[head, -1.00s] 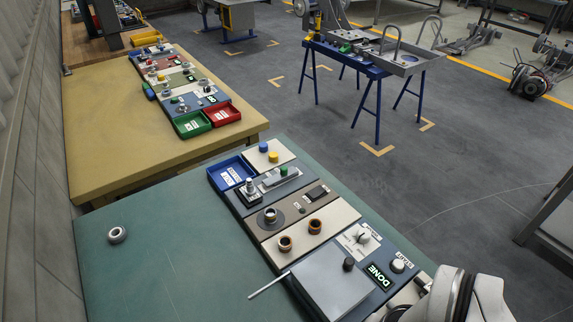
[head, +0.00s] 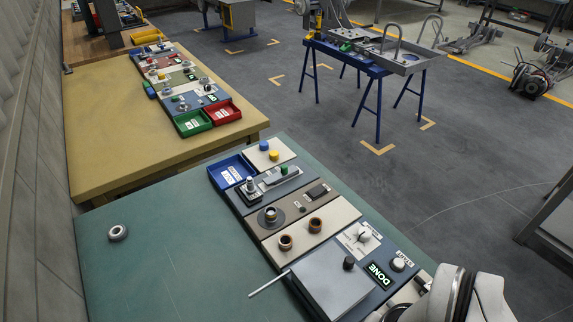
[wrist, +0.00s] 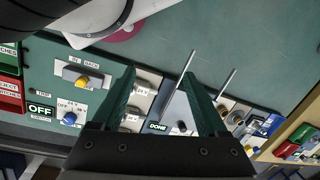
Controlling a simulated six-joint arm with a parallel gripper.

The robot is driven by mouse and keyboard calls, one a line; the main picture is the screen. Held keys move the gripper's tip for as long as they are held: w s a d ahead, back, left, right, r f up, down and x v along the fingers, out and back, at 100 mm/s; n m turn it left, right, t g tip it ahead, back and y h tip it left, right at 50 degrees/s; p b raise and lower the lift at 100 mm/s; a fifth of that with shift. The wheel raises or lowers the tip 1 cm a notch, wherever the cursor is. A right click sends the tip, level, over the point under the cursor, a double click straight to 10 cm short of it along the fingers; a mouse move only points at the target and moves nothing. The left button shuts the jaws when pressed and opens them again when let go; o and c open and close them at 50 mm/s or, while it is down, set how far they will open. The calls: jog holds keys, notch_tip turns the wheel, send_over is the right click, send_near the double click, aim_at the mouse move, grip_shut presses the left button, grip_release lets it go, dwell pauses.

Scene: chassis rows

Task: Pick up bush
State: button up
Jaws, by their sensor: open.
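Two copper-brown ring-shaped bushes stand upright on a beige panel in the head view, a left one (head: 286,242) and a right one (head: 315,225). Another copper-coloured ring sits around a post on a round dark base (head: 270,216) on the brown panel behind. I cannot tell which of these is the bush of the task. In the wrist view, a small ring-shaped part (wrist: 235,118) shows right of my gripper (wrist: 159,74).
A grey box (head: 332,282) with a thin rod (head: 268,284) stands in front of the bushes. A blue tray (head: 231,171) is at the panel row's far end. A loose metal ring (head: 118,233) lies on the green table (head: 165,265), which is mostly clear at left.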

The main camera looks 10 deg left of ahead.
jog(key=w+a+r+n, duration=0.1)
jog(key=w+r, duration=0.2)
jog(key=w, duration=0.4)
jog(key=w+a+r, duration=0.2)
jog(key=w+r, duration=0.1)
jog(key=w, duration=0.4)
jog(key=n+t+h, duration=0.2)
send_over(271, 213)
jog(key=s+a, duration=0.1)
jog(key=s, duration=0.1)
notch_tip(271, 213, down, 8)
jog(key=f, duration=0.5)
jog(key=w+f, duration=0.1)
jog(key=f, duration=0.4)
jog(key=d+f, duration=0.1)
jog(key=f, duration=0.4)
jog(key=shift+w, duration=0.4)
jog(key=shift+a+r, duration=0.1)
grip_shut()
